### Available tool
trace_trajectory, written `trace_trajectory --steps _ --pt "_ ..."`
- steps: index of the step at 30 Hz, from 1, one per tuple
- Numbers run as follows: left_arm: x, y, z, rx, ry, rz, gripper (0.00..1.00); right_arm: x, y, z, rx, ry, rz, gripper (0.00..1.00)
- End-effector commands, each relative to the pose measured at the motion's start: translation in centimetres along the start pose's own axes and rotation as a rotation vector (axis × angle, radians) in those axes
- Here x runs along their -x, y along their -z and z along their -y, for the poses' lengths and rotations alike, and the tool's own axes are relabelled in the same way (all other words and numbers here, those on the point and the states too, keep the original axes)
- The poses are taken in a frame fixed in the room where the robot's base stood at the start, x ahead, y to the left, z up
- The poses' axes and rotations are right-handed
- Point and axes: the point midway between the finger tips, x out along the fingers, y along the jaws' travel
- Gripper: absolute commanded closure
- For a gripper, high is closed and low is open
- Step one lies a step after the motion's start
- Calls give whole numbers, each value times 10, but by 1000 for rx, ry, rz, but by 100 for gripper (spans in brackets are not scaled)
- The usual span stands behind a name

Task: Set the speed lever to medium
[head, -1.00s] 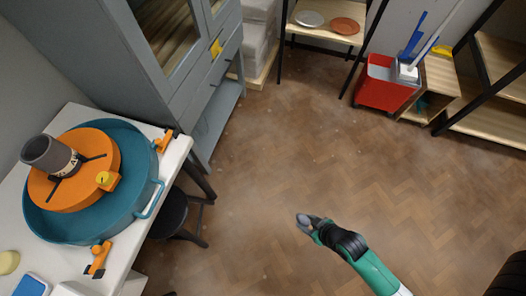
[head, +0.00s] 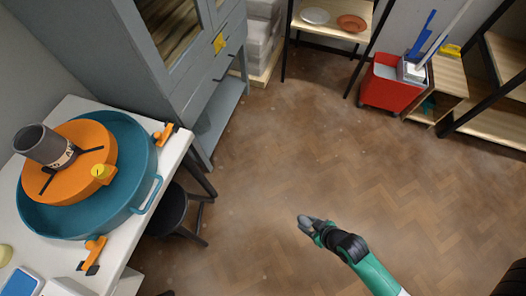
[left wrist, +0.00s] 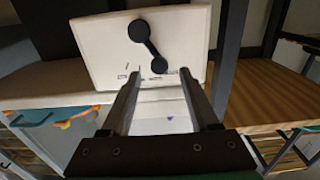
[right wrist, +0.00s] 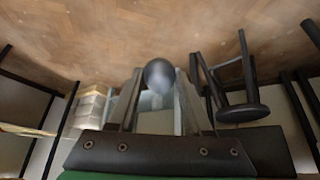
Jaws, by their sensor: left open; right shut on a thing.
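The speed lever (left wrist: 149,50) shows in the left wrist view as a black arm with a round hub at upper left and a round knob at lower right. It is on a white panel (left wrist: 188,32) with small dark marks along its lower part, too small to read. My left gripper (left wrist: 161,75) is open, facing the panel. The knob appears between its fingertips; I cannot tell whether they touch it. My right gripper (head: 314,226) is shut on a dark grey rounded thing (right wrist: 159,74), held above the floor. The left gripper is outside the head view.
A white table (head: 176,151) at left bears a teal basin (head: 132,160) with an orange wheel (head: 70,186) and a grey cup (head: 40,145). A dark stool (head: 170,212) stands beside it. A red bucket (head: 390,92) is at the back. The middle floor is clear.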

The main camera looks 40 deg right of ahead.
Motion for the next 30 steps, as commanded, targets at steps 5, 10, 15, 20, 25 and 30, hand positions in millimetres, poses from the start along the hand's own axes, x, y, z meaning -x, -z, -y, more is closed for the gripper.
trace_trajectory --steps 5,10,15,20,25,30 --pt "-23 -1 0 0 -1 -1 39 -6 -4 0 0 0 0 95" --pt "-27 0 0 0 -1 0 39 -6 -4 0 0 0 0 95" --pt "-27 0 0 0 -1 0 42 -6 -3 0 0 0 0 95" --pt "-26 0 0 0 -1 0 71 -6 -3 0 0 0 0 95" --pt "-26 0 0 0 -1 0 100 -6 -3 0 0 0 0 95" --pt "-26 0 0 0 -1 0 100 -6 -3 0 0 0 0 95"
